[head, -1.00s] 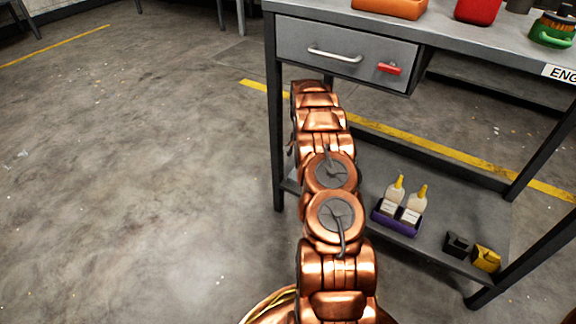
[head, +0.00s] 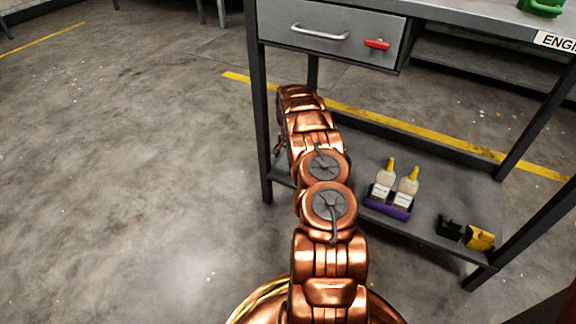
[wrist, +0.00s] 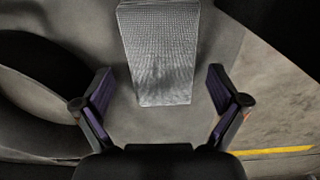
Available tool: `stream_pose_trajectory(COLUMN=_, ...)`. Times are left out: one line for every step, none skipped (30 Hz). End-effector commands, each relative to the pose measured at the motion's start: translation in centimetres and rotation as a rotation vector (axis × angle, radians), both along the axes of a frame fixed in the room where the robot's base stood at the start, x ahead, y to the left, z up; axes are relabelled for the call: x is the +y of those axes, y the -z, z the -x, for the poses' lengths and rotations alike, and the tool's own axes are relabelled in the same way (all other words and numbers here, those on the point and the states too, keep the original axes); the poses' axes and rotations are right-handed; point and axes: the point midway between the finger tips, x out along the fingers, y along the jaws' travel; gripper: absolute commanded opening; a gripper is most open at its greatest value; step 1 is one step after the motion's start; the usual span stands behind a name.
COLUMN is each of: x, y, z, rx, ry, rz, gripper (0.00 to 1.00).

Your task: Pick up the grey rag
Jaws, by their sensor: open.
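The grey rag (wrist: 158,55) shows in the wrist view as a pale, textured, folded rectangle on a grey surface. It lies ahead of my gripper (wrist: 160,95), centred between the two fingers and running up to the top edge of the picture. In the head view my copper arm reaches to the lower shelf of the workbench. The gripper and the rag are hidden there behind the arm and bench.
The bench's lower shelf (head: 415,255) holds a purple tray (head: 388,208) with two yellow-tipped bottles, and a black and a yellow block (head: 480,238) at right. The drawer (head: 330,33) and a dark leg (head: 261,130) stand close to my arm. Floor at left is clear.

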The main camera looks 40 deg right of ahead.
Motion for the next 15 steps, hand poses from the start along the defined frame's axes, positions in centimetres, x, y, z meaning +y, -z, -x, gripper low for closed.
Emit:
stream_pose_trajectory(x=0.0, y=-0.12, z=-0.03, rx=-0.001, ry=0.0, rz=0.001, gripper=0.97)
stream_pose_trajectory(x=-0.01, y=-0.14, z=-0.03, rx=-0.001, ry=0.0, rz=0.001, gripper=0.97)
stream_pose_trajectory(x=-0.01, y=-0.15, z=-0.04, rx=-0.001, ry=0.0, rz=0.001, gripper=0.97)
stream_pose_trajectory(x=0.0, y=-0.15, z=-0.05, rx=-0.001, ry=0.0, rz=0.001, gripper=0.95)
stream_pose_trajectory(x=0.0, y=-0.16, z=-0.06, rx=-0.001, ry=0.0, rz=0.001, gripper=0.92)
stream_pose_trajectory(x=0.01, y=-0.16, z=-0.06, rx=-0.001, ry=0.0, rz=0.001, gripper=0.88)
stream_pose_trajectory(x=0.01, y=-0.16, z=-0.06, rx=-0.001, ry=0.0, rz=0.001, gripper=0.84)
stream_pose_trajectory(x=0.01, y=-0.17, z=-0.07, rx=-0.001, ry=0.0, rz=0.001, gripper=0.81)
stream_pose_trajectory(x=0.01, y=-0.17, z=-0.07, rx=-0.001, ry=0.0, rz=0.001, gripper=0.77)
stream_pose_trajectory(x=0.02, y=-0.17, z=-0.07, rx=-0.001, ry=0.0, rz=0.001, gripper=0.74)
stream_pose_trajectory(x=0.01, y=-0.17, z=-0.07, rx=-0.001, ry=0.0, rz=0.001, gripper=0.71)
stream_pose_trajectory(x=0.01, y=-0.17, z=-0.08, rx=-0.001, ry=0.0, rz=0.001, gripper=0.67)
stream_pose_trajectory(x=0.02, y=-0.17, z=-0.08, rx=-0.001, ry=0.0, rz=0.001, gripper=0.64)
stream_pose_trajectory(x=0.01, y=-0.18, z=-0.08, rx=-0.001, ry=0.0, rz=0.001, gripper=0.6)
stream_pose_trajectory(x=0.01, y=-0.18, z=-0.08, rx=-0.001, ry=0.0, rz=0.001, gripper=0.56)
